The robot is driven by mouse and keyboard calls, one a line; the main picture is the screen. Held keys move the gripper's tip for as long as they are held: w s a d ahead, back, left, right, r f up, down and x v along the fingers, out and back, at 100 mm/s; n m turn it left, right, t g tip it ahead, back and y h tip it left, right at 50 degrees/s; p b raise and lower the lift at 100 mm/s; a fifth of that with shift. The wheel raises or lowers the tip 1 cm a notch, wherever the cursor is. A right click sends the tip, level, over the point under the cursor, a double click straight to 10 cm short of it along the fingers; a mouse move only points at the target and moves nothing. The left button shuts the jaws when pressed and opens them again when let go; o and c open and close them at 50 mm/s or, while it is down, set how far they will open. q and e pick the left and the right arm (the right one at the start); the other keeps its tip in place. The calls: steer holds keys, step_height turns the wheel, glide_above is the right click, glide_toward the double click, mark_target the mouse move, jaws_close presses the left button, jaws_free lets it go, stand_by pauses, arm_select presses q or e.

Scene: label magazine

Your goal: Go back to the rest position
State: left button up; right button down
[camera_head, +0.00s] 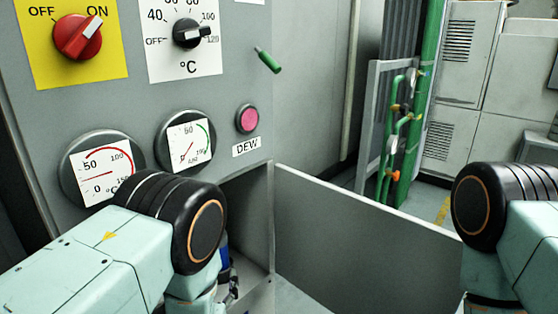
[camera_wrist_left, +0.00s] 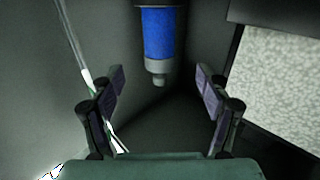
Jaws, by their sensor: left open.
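My left gripper (camera_wrist_left: 159,72) is open in the left wrist view, its two dark finger pads wide apart with nothing between them touching either. A blue cylinder with a grey lower end (camera_wrist_left: 158,35) hangs ahead of it, in the middle of a dark grey compartment. In the head view my left arm comes in from the left, in front of the panel, and hides most of the opening below the gauges. A bit of blue (camera_head: 224,258) shows beside the arm there. My right arm shows at the right edge; its gripper is outside the picture.
The grey control panel (camera_head: 235,60) carries a red switch (camera_head: 77,38), a temperature knob (camera_head: 189,33), two gauges and a pink DEW button (camera_head: 247,119). An open grey door (camera_head: 365,220) stands out from the opening, between my arms. A pale speckled surface (camera_wrist_left: 275,90) lies right in the wrist view.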

arm_select(q)
steer(key=w, duration=0.3)
steer(key=w+a, duration=0.1)
steer(key=w, duration=0.5)
steer(key=shift+w+a+f, duration=0.1)
steer(key=shift+w+a, duration=0.05)
steer(key=shift+w, duration=0.55)
steer(key=shift+r, duration=0.25)
steer(key=shift+s+f, duration=0.1)
